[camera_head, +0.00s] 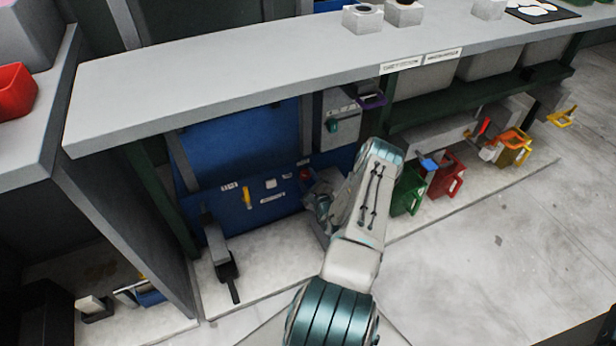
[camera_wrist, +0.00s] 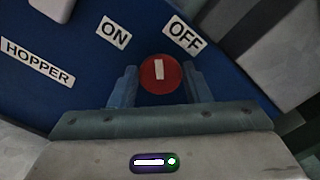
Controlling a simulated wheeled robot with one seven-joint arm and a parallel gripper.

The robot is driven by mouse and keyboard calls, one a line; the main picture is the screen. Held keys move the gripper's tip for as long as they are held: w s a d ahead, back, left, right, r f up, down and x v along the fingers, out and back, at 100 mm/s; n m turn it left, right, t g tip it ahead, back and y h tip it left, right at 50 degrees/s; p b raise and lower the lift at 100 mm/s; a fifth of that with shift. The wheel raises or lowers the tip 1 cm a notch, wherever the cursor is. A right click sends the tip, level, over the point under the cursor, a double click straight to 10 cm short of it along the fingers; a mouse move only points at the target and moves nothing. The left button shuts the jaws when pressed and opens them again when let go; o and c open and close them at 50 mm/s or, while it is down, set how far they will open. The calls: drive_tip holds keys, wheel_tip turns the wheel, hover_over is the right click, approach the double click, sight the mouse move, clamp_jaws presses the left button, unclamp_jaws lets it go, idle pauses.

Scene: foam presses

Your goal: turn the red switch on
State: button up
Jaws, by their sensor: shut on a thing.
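The red switch (camera_wrist: 160,74) is a round red knob with a short white bar on the blue panel. The bar stands upright in the wrist view, pointing between the white ON label (camera_wrist: 114,33) and the OFF label (camera_wrist: 183,38). My gripper (camera_wrist: 161,76) has one finger on each side of the knob and is shut on it. In the head view a bit of the red switch (camera_head: 304,174) shows low on the blue panel (camera_head: 215,183). My gripper (camera_head: 314,190) is beside it there, mostly hidden by my arm.
A yellow handle (camera_head: 247,197) and a black-ended lever (camera_head: 228,268) are left of the switch. A grey counter (camera_head: 230,85) overhangs the panel. A grey box (camera_head: 340,125) is above my gripper. Green (camera_head: 408,192) and red (camera_head: 446,175) containers stand right of my arm. The right floor is clear.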

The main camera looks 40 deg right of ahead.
drive_tip(key=n+p, duration=0.1)
drive_tip(key=n, duration=0.4)
drive_tip(key=shift+a+f, duration=0.1)
drive_tip(key=shift+f, duration=0.05)
drive_tip(key=shift+f+n+p, duration=0.1)
drive_tip(key=shift+n+p, duration=0.25)
drive_tip(key=shift+n, duration=1.75)
drive_tip(key=o, duration=0.9)
drive_tip(key=p+v, duration=0.3)
drive_tip(key=v, duration=1.1)
drive_tip(key=shift+w, duration=0.1)
